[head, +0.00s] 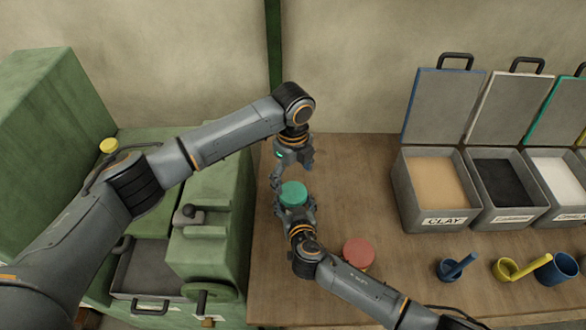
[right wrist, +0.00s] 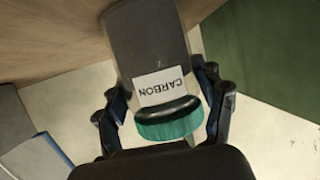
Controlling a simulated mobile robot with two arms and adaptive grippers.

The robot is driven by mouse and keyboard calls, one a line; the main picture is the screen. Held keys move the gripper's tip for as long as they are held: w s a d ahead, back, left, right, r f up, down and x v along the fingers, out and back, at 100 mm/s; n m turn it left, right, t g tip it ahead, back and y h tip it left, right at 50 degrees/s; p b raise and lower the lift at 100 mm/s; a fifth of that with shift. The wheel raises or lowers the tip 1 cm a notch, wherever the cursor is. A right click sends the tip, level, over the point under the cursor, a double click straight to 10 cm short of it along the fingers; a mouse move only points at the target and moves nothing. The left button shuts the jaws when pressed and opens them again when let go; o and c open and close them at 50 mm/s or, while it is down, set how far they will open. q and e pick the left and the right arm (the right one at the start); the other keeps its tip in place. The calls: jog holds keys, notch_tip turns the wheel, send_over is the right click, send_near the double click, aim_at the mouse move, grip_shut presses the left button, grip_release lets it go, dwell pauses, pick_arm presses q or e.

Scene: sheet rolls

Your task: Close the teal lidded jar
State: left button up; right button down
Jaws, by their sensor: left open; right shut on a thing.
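The jar shows in the right wrist view as a clear body with dark contents and a white CARBON label (right wrist: 162,86). Its teal lid (head: 293,194) is at the jar's mouth, and it also shows in the right wrist view (right wrist: 168,126). I cannot tell how tightly the lid sits. My right gripper (head: 296,212) is shut on the jar, with fingers on both sides of its body. My left gripper (head: 291,175) is open just behind and above the lid, pointing down. In the head view the jar's body is mostly hidden under the lid and right gripper.
A red-lidded jar (head: 359,252) stands just right of my right gripper. Open grey boxes, including a CLAY box (head: 443,222), stand at the right. A blue cup with handle (head: 450,270) and yellow cup (head: 507,269) are in front. A green machine (head: 212,215) borders the left.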

aim_at(293, 192)
pick_arm(q)
jog(key=n, duration=0.6)
jog(key=shift+r, duration=0.35)
pick_arm(e)
jog(key=shift+f, duration=0.1)
pick_arm(q)
jog(key=n, duration=0.3)
jog(key=shift+r+n, duration=0.2)
jog(key=shift+n, duration=0.1)
jog(key=n, duration=0.3)
jog(key=shift+w+r+n, duration=0.1)
jog(key=shift+r+n, duration=0.1)
jog(key=shift+n, duration=0.1)
jog(key=n, duration=0.4)
jog(key=shift+r+n, duration=0.2)
jog(key=shift+n, duration=0.2)
jog(key=shift+f, duration=4)
